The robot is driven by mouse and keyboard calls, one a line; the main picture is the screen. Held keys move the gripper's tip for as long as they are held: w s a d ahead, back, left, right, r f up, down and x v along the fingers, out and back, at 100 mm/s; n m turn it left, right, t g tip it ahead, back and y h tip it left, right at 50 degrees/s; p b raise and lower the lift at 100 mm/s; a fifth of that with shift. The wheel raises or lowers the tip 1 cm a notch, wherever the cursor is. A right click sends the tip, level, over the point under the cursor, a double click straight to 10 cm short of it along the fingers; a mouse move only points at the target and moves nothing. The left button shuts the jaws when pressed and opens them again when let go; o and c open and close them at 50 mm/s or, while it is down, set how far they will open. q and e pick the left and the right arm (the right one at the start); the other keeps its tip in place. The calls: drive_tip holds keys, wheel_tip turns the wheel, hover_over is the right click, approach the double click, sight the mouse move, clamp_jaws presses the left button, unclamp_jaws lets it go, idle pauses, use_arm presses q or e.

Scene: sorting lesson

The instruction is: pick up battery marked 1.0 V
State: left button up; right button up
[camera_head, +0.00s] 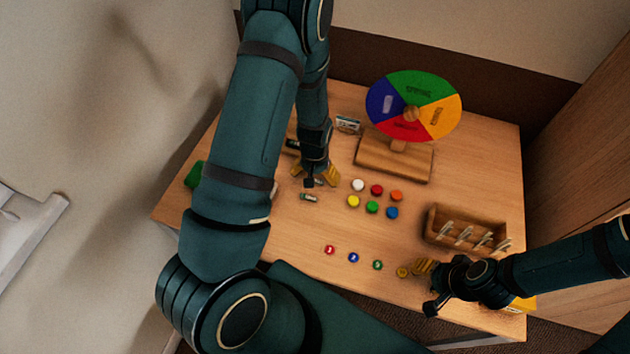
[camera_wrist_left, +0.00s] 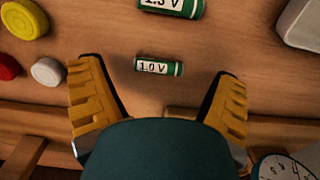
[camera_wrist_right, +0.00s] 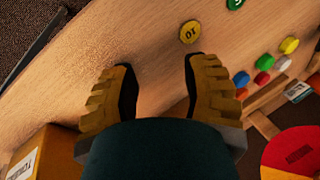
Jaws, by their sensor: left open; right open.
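The battery marked 1.0 V (camera_wrist_left: 158,67), small and green with a white label, lies on the table in the left wrist view. It is ahead of my open left gripper (camera_wrist_left: 158,100), roughly centred between the fingers and apart from them. A larger green battery (camera_wrist_left: 172,6) lies beyond it, its label partly cut off. In the head view my left gripper (camera_head: 315,175) points down over the table, beside a green battery (camera_head: 308,197) whose label is too small to read. My right gripper (camera_head: 418,268) is open and empty near the front edge; it also shows in the right wrist view (camera_wrist_right: 158,75).
Coloured buttons (camera_head: 372,207) stand right of my left gripper. A colour wheel (camera_head: 398,160) is behind them, and a wooden rack (camera_head: 432,228) at the right. Small tokens lie in front, with a yellow one (camera_head: 403,272) beside my right gripper. My left arm hides the table's left part.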

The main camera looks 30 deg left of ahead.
use_arm(q)
drive_tip(key=shift+f, duration=0.65)
use_arm(e)
drive_tip(key=shift+f, duration=0.15)
use_arm(q)
drive_tip(key=shift+c, duration=0.4)
drive_tip(key=c, duration=0.9)
drive_tip(key=shift+c, duration=0.2)
drive_tip(key=shift+r, duration=0.1)
